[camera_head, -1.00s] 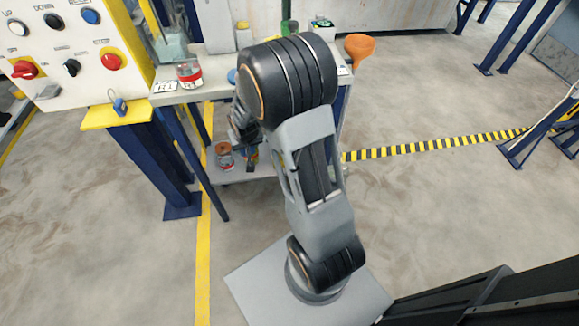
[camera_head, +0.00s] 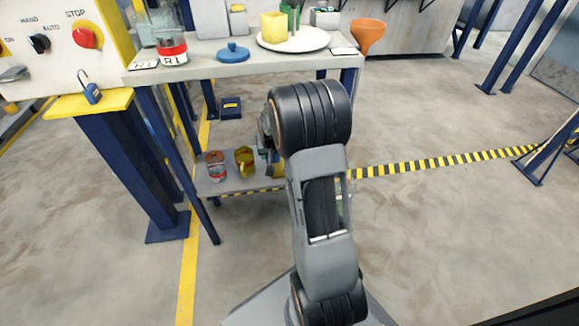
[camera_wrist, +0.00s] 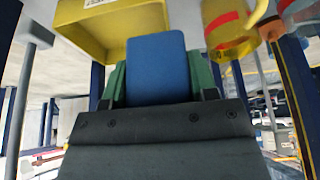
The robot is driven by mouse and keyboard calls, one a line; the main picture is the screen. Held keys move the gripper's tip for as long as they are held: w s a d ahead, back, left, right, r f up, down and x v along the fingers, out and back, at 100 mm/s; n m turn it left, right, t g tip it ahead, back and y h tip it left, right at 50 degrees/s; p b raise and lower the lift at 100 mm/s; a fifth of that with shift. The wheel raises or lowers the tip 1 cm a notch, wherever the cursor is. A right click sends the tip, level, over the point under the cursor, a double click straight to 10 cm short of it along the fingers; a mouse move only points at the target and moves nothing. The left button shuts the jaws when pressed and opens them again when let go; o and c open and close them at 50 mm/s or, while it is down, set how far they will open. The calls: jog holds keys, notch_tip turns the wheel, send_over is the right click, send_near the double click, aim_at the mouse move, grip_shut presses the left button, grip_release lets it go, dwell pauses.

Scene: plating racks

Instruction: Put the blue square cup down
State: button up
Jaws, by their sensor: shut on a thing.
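The blue square cup (camera_wrist: 156,66) is between the green fingers of my gripper (camera_wrist: 158,80) in the wrist view. My gripper is shut on it. A yellow open-topped bin (camera_wrist: 105,32) is just beyond the cup on the left; whether they touch, I cannot tell. In the head view my gripper is mostly hidden behind my arm, beside the lower shelf (camera_head: 228,186) of the rack, and the blue cup cannot be made out there.
A lidded jar (camera_head: 217,168) and a yellow glass vessel (camera_head: 245,162) stand on the lower shelf.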

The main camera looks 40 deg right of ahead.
jog(key=d+f+b, duration=0.1)
jog(key=d+f, duration=0.1)
jog(key=d+f+b, duration=0.1)
jog(key=d+f, duration=0.1)
jog(key=d+f+b, duration=0.1)
jog(key=d+f, duration=0.1)
jog(key=d, duration=0.1)
jog(key=shift+w+d+f, duration=0.1)
jog(key=shift+w+f, duration=0.1)
jog(key=shift+w, duration=0.15)
jog(key=shift+d+f+b, duration=0.3)
jog(key=shift+f+b, duration=0.05)
jog(key=shift+f, duration=0.1)
jog(key=shift+d+f+b, duration=0.15)
jog(key=shift+f+b, duration=0.5)
jog(key=shift+f, duration=0.9)
jog(key=shift+f, duration=0.2)
jog(key=o, duration=1)
jog(key=shift+r, duration=0.1)
